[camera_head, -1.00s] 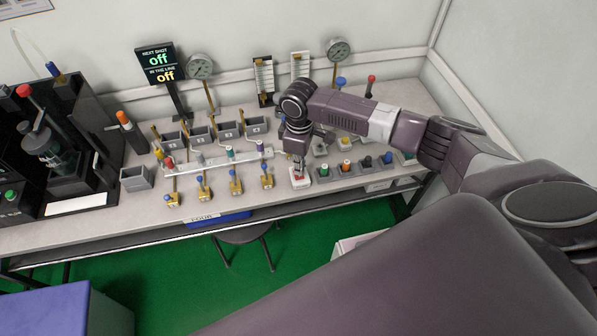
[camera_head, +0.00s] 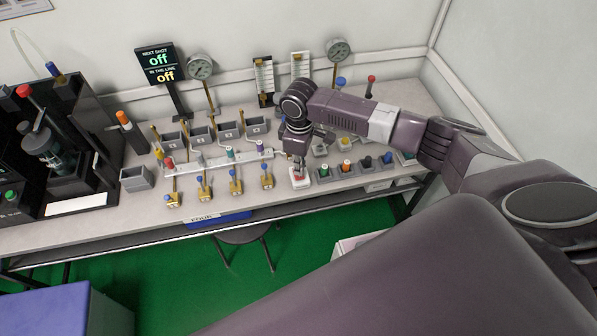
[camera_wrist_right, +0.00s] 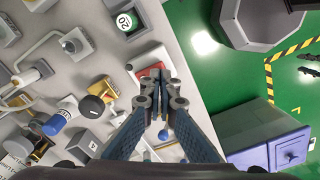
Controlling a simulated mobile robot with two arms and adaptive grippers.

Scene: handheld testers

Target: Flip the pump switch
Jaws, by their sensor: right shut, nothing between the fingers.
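A red switch on a white base (camera_head: 300,183) sits at the front edge of the bench, right of the brass valves. I take it to be the pump switch. My right gripper (camera_head: 299,168) points down right over it, fingers shut and empty. In the right wrist view the shut fingertips (camera_wrist_right: 164,92) overlap the red switch (camera_wrist_right: 151,70) and hide part of it. I cannot tell whether they touch it or which way it is tipped. My left gripper is not in view.
A row of small grey boxes with coloured knobs (camera_head: 346,168) stands just right of the switch. Brass valves with blue knobs (camera_head: 236,186) stand to its left.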

